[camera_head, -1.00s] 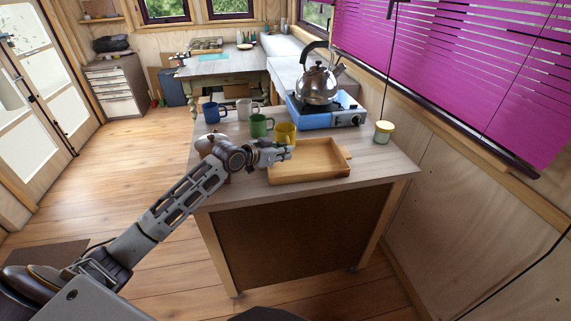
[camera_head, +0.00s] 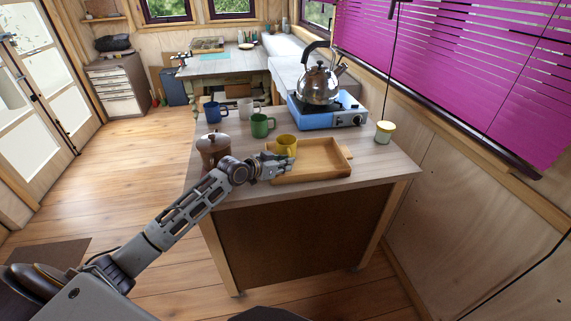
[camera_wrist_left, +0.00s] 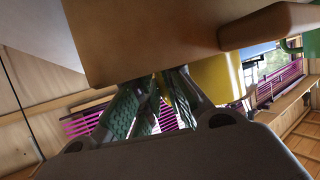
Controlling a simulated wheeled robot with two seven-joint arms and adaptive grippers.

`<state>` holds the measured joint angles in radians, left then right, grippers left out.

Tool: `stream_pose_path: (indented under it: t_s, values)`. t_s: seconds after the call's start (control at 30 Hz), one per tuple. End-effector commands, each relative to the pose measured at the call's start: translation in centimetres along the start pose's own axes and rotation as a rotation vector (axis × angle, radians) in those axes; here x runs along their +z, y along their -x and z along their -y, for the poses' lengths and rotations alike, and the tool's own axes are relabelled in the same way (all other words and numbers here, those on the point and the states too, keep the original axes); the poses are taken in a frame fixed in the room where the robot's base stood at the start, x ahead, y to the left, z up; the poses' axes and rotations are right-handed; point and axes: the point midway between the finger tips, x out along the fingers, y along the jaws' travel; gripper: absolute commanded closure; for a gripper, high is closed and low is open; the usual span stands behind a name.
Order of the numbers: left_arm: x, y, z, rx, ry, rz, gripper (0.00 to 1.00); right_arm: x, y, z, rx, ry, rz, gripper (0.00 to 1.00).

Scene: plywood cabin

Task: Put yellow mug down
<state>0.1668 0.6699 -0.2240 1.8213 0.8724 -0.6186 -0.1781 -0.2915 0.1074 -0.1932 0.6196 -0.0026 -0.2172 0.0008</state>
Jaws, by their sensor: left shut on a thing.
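The yellow mug (camera_head: 287,142) is upright over the left part of the wooden tray (camera_head: 335,172) in the head view. I cannot tell whether its base touches the tray floor. My left gripper (camera_head: 284,164) is shut on the mug from its near side, hiding part of it. In the left wrist view, my gripper's fingers (camera_wrist_left: 150,103) show in front of part of the yellow mug (camera_wrist_left: 214,76), and the tray (camera_wrist_left: 150,40) fills the top and hides much of it. My right gripper is not in view.
A green mug (camera_head: 260,126), a blue mug (camera_head: 213,112), a pale mug (camera_head: 245,107) and a brown pot (camera_head: 211,146) stand left of the tray. A kettle (camera_head: 319,86) sits on a blue stove (camera_head: 328,118) behind. A lidded jar (camera_head: 383,132) stands at right.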

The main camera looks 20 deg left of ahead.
Motion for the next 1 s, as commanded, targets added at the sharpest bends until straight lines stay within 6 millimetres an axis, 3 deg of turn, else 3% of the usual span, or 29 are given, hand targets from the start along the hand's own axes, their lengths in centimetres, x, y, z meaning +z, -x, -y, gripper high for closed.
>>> stream_pose_path:
  t_s: [0.4, 0.43, 0.6, 1.0]
  values:
    - [0.20, -0.10, -0.01, 0.000, -0.001, -0.001, 1.00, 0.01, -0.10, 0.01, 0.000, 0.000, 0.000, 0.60]
    - [0.31, -0.12, -0.03, 0.000, 0.000, 0.000, 0.89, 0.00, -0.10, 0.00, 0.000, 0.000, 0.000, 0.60]
    - [0.27, -0.11, -0.02, 0.000, 0.000, 0.000, 0.68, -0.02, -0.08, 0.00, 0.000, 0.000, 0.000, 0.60]
    - [0.06, -0.02, -0.01, 0.000, 0.000, 0.000, 0.68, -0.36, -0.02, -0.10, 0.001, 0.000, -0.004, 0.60]
